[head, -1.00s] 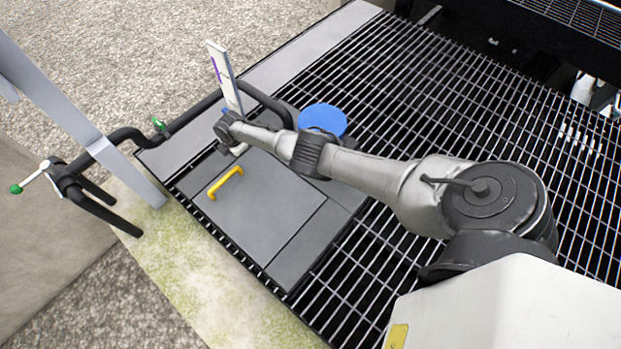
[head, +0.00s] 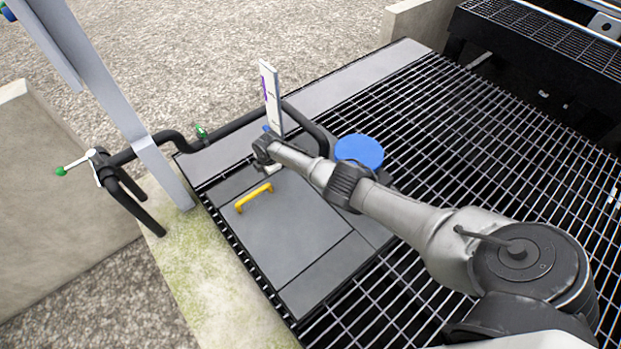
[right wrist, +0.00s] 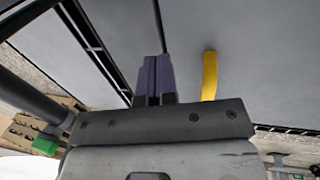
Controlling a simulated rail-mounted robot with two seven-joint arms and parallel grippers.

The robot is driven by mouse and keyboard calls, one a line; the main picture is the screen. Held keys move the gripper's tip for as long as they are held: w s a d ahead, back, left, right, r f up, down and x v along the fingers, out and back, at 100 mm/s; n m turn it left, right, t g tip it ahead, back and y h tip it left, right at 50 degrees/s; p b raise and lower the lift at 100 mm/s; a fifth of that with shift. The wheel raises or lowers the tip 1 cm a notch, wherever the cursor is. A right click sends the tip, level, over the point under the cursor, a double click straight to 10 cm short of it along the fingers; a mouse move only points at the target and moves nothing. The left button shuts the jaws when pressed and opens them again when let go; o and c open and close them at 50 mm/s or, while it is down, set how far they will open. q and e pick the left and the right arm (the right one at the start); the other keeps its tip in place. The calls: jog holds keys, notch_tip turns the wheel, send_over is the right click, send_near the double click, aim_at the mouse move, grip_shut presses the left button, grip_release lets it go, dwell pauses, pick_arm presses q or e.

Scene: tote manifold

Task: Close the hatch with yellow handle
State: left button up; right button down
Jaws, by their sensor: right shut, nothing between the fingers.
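The grey hatch (head: 290,230) lies flat, seemingly level with the plates around it, in the middle of the head view. Its yellow handle (head: 254,197) stands near its left edge. My right gripper (head: 271,168) is low over the far edge of the hatch, beyond and slightly right of the handle. Its fingertips are hard to make out there. In the right wrist view the purple fingers (right wrist: 153,76) are shut together and empty, left of the yellow handle (right wrist: 209,76) and apart from it. My left gripper is not in view.
A dark pipe (head: 150,148) with green-tipped valve levers runs along the left and behind the hatch. A white panel (head: 271,98) stands beyond my gripper. A blue disc (head: 359,151) is right of it. Metal grating (head: 470,150) extends right. A grey post (head: 100,90) rises at left.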

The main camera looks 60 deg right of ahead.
jog(key=w+d+p+v, duration=0.1)
jog(key=w+p+v, duration=0.2)
jog(key=p+v, duration=0.5)
jog(key=shift+v, duration=2.9)
